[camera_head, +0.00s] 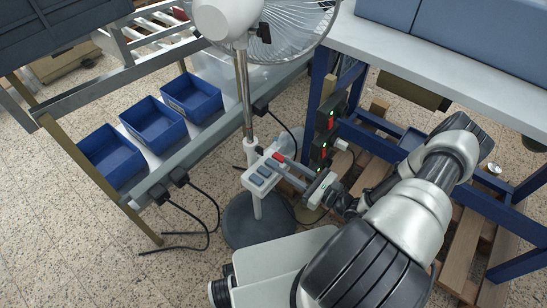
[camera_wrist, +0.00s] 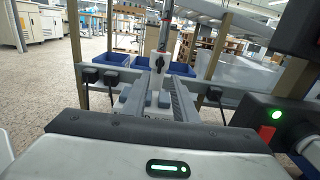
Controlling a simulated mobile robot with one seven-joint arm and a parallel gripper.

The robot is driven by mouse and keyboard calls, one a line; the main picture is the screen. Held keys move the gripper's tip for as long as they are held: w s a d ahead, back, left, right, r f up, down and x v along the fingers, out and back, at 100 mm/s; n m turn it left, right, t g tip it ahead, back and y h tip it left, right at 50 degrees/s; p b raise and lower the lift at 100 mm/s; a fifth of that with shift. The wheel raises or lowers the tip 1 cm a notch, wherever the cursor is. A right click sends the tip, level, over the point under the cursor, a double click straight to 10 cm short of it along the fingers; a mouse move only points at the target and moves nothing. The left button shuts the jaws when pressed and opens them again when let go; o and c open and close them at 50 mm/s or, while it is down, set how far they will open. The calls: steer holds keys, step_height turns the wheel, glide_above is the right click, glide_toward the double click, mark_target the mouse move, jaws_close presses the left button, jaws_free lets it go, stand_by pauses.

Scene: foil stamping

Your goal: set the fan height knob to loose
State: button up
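The fan (camera_head: 232,18) stands upright on a pole (camera_head: 246,95) with a dark round base (camera_head: 256,222). A small dark knob (camera_wrist: 161,60) shows on the pole in the wrist view, just beyond my fingertips and upright in the picture. Its setting cannot be read. A white control box (camera_head: 258,181) with blue keys and a red one sits on the pole below the collar. My gripper (camera_head: 285,168) reaches to the pole beside this box. In the wrist view my two grey fingers (camera_wrist: 160,98) are apart, with a gap between them. I see no clear grip on the knob.
Several blue bins (camera_head: 190,97) sit on a grey rack behind the pole. Black plugs (camera_head: 158,192) and cables hang from its rail. Dark boxes with green lights (camera_head: 329,114) are mounted on the blue bench leg (camera_head: 317,85) close to my gripper.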

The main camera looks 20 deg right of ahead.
steer(key=v, duration=0.8)
